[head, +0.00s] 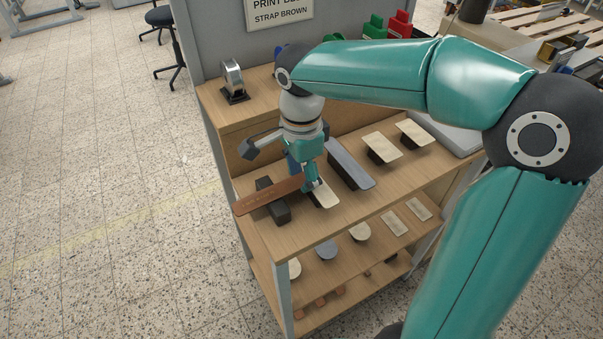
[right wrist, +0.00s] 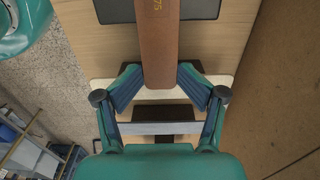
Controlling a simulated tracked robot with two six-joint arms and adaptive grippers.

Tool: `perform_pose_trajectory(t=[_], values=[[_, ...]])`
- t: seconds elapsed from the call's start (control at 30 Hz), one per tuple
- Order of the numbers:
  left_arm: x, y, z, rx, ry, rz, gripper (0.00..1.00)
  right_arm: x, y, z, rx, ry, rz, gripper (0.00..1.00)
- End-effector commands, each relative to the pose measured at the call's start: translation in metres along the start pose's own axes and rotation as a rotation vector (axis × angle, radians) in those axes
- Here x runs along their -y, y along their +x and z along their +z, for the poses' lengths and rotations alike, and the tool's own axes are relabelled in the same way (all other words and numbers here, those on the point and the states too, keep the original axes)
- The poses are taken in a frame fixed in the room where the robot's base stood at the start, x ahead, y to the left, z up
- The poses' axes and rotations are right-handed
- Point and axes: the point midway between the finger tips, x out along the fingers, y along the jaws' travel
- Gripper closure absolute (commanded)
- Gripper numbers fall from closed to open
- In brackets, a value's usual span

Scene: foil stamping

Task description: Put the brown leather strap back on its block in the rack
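The brown leather strap (head: 262,196) is long and flat with stamped marks on its top. My right gripper (head: 312,184) is shut on its near end, with a finger at each long edge in the right wrist view (right wrist: 159,76). The strap (right wrist: 159,45) reaches out leftward in the head view, across the top of a dark block (head: 283,213) on the rack's upper shelf (head: 315,232). I cannot tell whether it touches the block. The block's top also shows in the right wrist view (right wrist: 115,10). My left gripper is in neither view.
A pale piece (head: 327,198) on a support lies right under my right gripper. A grey-blue strip (head: 350,166) and two cream pieces (head: 382,146) (head: 414,133) stand on blocks to the right. A metal device (head: 233,79) stands on the raised back ledge. Lower shelves hold more pieces.

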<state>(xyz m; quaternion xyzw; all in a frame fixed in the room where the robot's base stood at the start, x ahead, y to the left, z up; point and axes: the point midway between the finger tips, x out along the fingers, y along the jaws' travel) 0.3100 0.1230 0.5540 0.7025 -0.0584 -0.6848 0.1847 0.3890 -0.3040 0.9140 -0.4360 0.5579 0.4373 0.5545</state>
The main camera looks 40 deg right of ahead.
Motion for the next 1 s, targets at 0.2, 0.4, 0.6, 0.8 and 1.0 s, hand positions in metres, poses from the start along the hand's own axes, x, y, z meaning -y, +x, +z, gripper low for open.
perform_pose_trajectory(t=[0.2, 0.4, 0.6, 0.8, 1.0], values=[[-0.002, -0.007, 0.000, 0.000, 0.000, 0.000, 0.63, 0.000, -0.009, 0.000, 0.000, 0.000, -0.001, 0.41], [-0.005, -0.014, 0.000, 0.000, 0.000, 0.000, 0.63, 0.001, -0.037, 0.001, 0.001, -0.001, -0.006, 0.41], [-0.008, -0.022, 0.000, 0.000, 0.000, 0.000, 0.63, 0.001, -0.082, 0.001, 0.001, -0.002, -0.007, 0.41], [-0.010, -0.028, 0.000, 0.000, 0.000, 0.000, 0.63, 0.001, -0.117, 0.001, 0.000, -0.002, -0.006, 0.41], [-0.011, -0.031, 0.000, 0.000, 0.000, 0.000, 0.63, 0.001, -0.132, 0.001, 0.000, -0.002, -0.003, 0.41]])
